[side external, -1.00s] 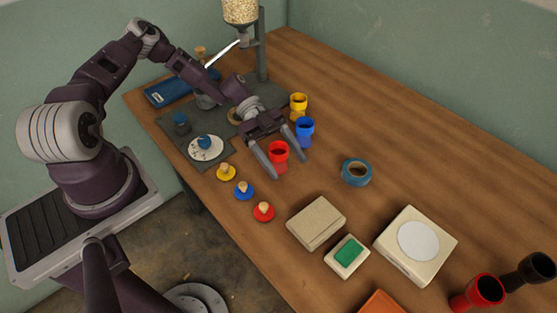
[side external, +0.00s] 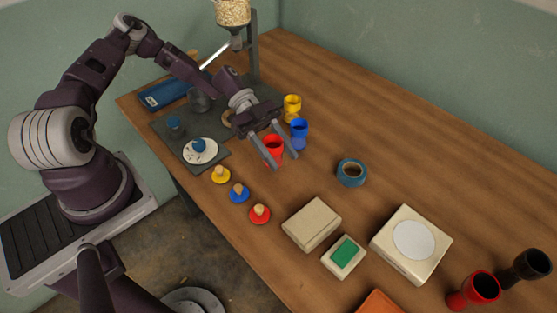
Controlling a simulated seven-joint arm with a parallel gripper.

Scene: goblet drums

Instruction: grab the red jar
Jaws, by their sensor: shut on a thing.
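The red jar (side external: 274,146) is a small open-topped goblet-shaped jar standing on the wooden table. My gripper (side external: 277,158) reaches down over it, with one finger on each side, and is shut on it. The jar looks upright; its lower part is partly hidden by the fingers, and I cannot tell whether its base is off the table. A blue jar (side external: 299,132) stands just right of the gripper, close to one finger. A yellow jar (side external: 292,106) stands behind the blue one.
Yellow (side external: 221,175), blue (side external: 239,193) and red (side external: 260,214) lids with knobs lie in front. A blue tape roll (side external: 351,172) is to the right. A beige box (side external: 312,223), a scale (side external: 411,243) and a red drum (side external: 474,290) stand nearer the front right. The table's back right is clear.

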